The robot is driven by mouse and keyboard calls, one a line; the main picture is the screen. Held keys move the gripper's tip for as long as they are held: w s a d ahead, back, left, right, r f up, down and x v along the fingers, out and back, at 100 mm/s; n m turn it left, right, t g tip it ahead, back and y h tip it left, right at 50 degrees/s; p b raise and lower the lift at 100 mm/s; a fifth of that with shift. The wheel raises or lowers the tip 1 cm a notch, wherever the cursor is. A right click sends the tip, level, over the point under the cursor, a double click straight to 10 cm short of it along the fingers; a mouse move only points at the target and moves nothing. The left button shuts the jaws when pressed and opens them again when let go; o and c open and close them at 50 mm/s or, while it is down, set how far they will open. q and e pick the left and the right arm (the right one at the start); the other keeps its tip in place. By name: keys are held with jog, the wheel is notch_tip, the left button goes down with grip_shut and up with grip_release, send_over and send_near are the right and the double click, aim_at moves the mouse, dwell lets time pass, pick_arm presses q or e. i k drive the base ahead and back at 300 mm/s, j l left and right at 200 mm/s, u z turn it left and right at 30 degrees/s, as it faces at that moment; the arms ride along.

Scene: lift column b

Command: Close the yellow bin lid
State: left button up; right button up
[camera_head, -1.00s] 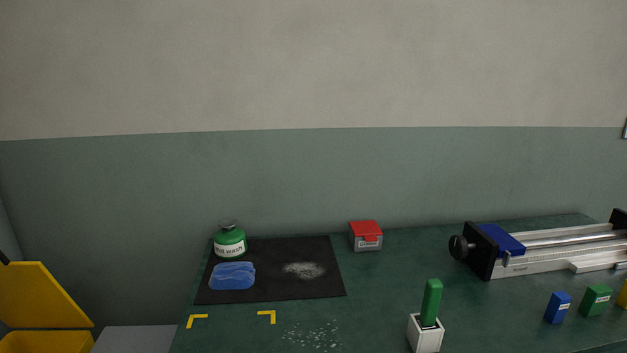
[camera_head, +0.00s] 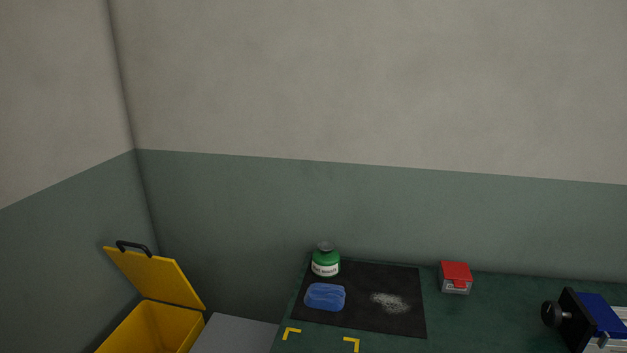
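The yellow bin (camera_head: 168,325) stands at the lower left, beside the left end of the green bench. Its yellow lid (camera_head: 157,278) is open, tilted up and back toward the corner. A black handle (camera_head: 133,247) sits on the lid's raised edge. The bin's mouth is uncovered, and its lower part is cut off by the picture's bottom edge. Neither of my grippers shows in the head view.
A grey surface (camera_head: 236,335) lies between bin and bench (camera_head: 500,318). Walls meet behind the bin.

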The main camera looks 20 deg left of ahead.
aim_at(161, 278)
jog(key=u, duration=1.2)
jog(key=i+j+z, duration=0.25)
jog(key=z, duration=0.15)
jog(key=i+j+z, duration=0.2)
jog(key=j+z, duration=0.25)
jog(key=l, duration=0.15)
